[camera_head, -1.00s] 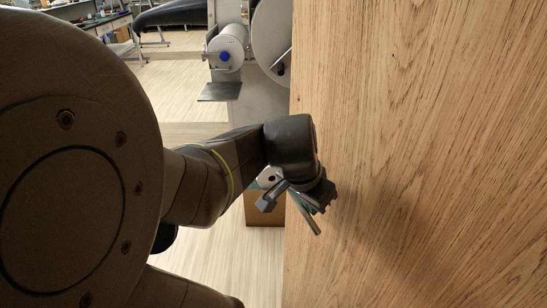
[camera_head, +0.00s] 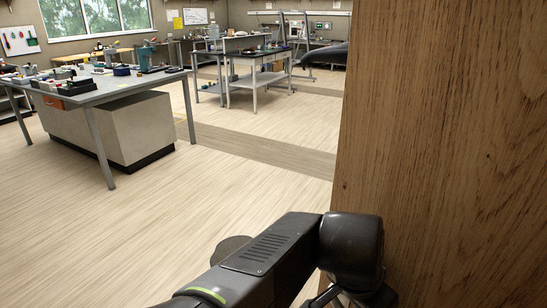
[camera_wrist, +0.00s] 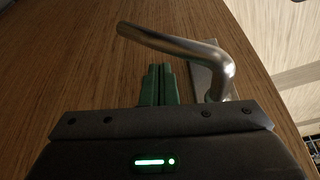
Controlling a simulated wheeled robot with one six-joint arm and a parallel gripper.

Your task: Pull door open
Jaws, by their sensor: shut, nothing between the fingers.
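The wooden door (camera_head: 450,130) fills the right side of the head view, with its edge upright and the room showing past it. In the wrist view its wood face (camera_wrist: 70,55) fills the left and middle. A silver lever handle (camera_wrist: 180,45) on a metal plate stands out from the door near its edge. My gripper (camera_wrist: 158,85) has green fingers, closed together and empty. The fingers appear just below the lever in the picture, beside its bend; I cannot tell if they touch it. In the head view my wrist is at the bottom by the door, and the fingertips are out of sight.
A grey workbench (camera_head: 110,88) with several items stands at the left. More tables (camera_head: 262,78) stand at the back. The pale wood floor (camera_head: 240,180) between them and the door is clear.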

